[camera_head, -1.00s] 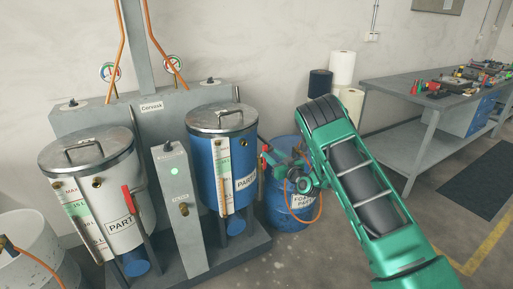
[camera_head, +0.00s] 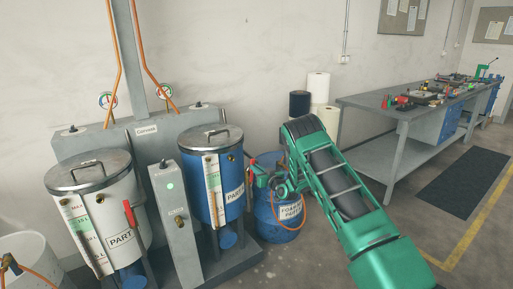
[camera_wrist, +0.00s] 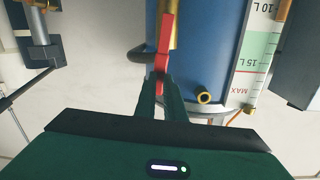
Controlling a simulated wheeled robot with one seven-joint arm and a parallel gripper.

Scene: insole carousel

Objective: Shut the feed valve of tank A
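A white tank (camera_head: 97,205) and a blue tank (camera_head: 205,190) stand side by side, both with metal lids. Their labels start with "PART"; the letter after it is too small to read. In the head view my gripper (camera_head: 258,170) is beside the blue tank, partly hidden by my wrist.
A grey post (camera_head: 178,222) with a green light stands between the tanks. A blue drum (camera_head: 282,222) with an orange hose stands close behind my arm. A workbench (camera_head: 385,108) with tools is at the right, with clear floor in front.

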